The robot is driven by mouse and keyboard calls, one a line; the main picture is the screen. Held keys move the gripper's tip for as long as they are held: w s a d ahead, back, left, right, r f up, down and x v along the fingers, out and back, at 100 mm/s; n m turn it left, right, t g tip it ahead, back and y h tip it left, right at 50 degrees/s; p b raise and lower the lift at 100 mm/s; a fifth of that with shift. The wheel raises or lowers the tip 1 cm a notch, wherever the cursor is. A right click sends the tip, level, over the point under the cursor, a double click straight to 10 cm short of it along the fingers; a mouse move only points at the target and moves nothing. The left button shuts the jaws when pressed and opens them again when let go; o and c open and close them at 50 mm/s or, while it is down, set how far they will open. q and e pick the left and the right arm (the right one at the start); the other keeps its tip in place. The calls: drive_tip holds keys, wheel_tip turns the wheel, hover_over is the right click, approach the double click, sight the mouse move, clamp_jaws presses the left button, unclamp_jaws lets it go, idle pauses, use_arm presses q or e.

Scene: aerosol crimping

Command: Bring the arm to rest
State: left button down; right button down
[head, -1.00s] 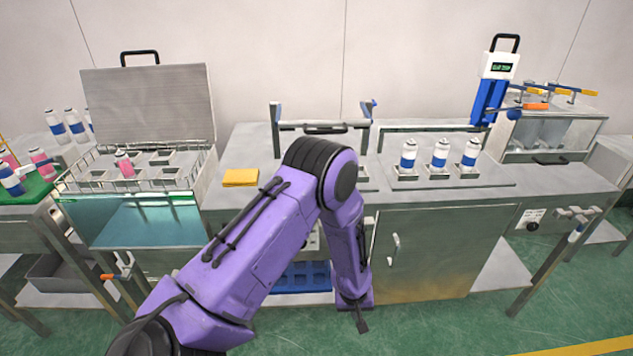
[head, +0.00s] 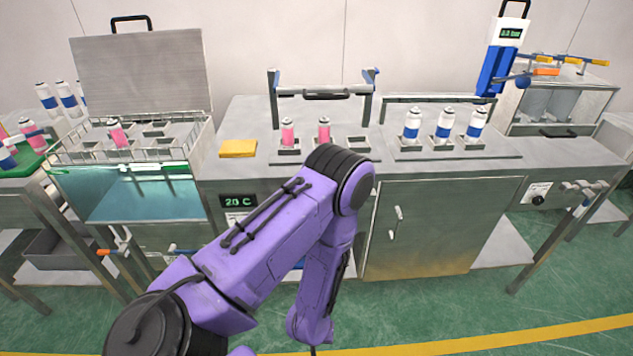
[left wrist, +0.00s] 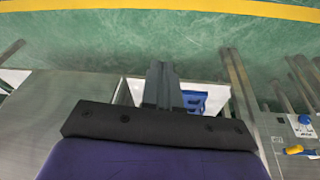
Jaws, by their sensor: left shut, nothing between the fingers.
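My left arm (head: 262,245) is purple with black joints. It comes in from the lower left of the head view, bends at the elbow in front of the middle bench and hangs down. Its lower end runs to the bottom edge of that view, so the jaws are not clearly seen there. In the left wrist view my left gripper (left wrist: 161,84) has its two grey fingers together, with nothing between them. Green floor and bench legs lie beyond it. My right arm is not in view.
The steel bench (head: 240,113) carries pink cans (head: 288,132), a yellow cloth (head: 238,148) and blue-white cans (head: 443,125). A water bath (head: 140,197) with an open lid stands left. A cabinet door (head: 440,230) is right of my arm. The floor in front is clear.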

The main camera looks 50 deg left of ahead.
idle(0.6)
use_arm(q)
drive_tip(key=s+a+r+m+y, duration=0.1)
drive_tip(key=s+a+r+y, duration=0.1)
drive_tip(key=s, duration=0.7)
drive_tip(key=shift+s+a+r, duration=0.25)
drive_tip(key=shift+s+r, duration=0.15)
drive_tip(key=shift+r, duration=0.05)
